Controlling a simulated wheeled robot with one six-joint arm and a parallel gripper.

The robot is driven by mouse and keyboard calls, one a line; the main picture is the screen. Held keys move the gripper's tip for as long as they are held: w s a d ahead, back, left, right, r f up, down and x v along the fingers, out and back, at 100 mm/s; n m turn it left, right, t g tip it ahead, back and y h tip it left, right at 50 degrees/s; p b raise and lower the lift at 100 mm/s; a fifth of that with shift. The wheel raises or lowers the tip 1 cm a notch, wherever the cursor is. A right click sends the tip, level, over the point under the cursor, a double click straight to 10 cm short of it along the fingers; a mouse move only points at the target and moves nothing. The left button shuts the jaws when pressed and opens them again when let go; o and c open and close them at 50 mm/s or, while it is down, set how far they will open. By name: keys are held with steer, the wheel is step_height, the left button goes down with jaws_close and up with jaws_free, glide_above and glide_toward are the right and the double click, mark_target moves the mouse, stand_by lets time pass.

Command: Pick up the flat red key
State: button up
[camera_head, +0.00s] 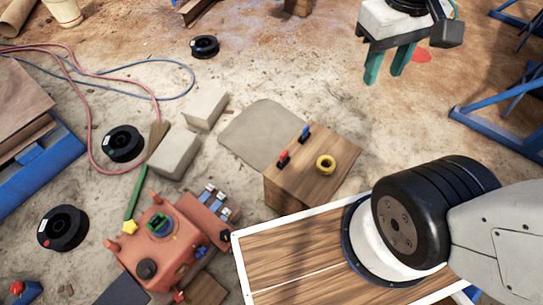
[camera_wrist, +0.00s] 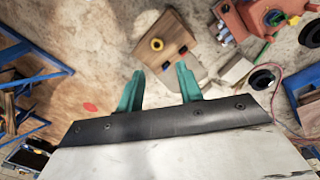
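A small red piece with a dark part (camera_head: 283,159) sits near the left edge of the wooden block's top (camera_head: 310,185); it is too small to tell surely whether it is the flat red key. Beside it on the block are a small blue piece (camera_head: 305,132) and a yellow ring (camera_head: 325,165). In the wrist view the block (camera_wrist: 171,38) lies beyond my fingertips, with the ring (camera_wrist: 157,44) and two dark small pieces on top. My gripper (camera_head: 388,79) has two green fingers spread apart, empty, in the air, up and right of the block in the head view.
A reddish machine (camera_head: 170,250) stands left of the block. Grey bricks (camera_head: 175,152), black spools (camera_head: 122,143) and looped red and blue cables lie on the floor. A flat red patch (camera_head: 421,55) lies near my gripper in the picture. Blue metal frames (camera_head: 505,105) stand at right.

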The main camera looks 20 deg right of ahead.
steer(key=w+f+n+g+h, duration=0.2)
steer(key=w+f+h, duration=0.1)
steer(key=w, duration=0.5)
steer(key=n+t+h, duration=0.1)
steer(key=n+h, duration=0.6)
steer(key=n, duration=0.2)
glide_above(282, 155)
steer(key=d, duration=0.2)
step_height(282, 155, down, 20)
steer(key=w+a+f+n+t+h, duration=0.1)
steer(key=a+f+n+t, duration=0.15)
steer(key=f, duration=0.65)
steer(key=w+a+f+n+t, duration=0.2)
steer(key=f+n, duration=0.2)
steer(key=f, duration=0.4)
steer(key=s+a+f+n+t+y, duration=0.1)
steer(key=s+f+n+t, duration=0.2)
steer(key=f, duration=0.8)
steer(key=s+a+f+n+t, duration=0.1)
steer(key=s+f+n, duration=0.25)
steer(key=f, duration=0.75)
steer(key=shift+n, duration=0.3)
steer(key=x, duration=0.7)
steer(key=shift+w+d, duration=0.2)
steer(key=shift+w, duration=0.1)
jaws_close()
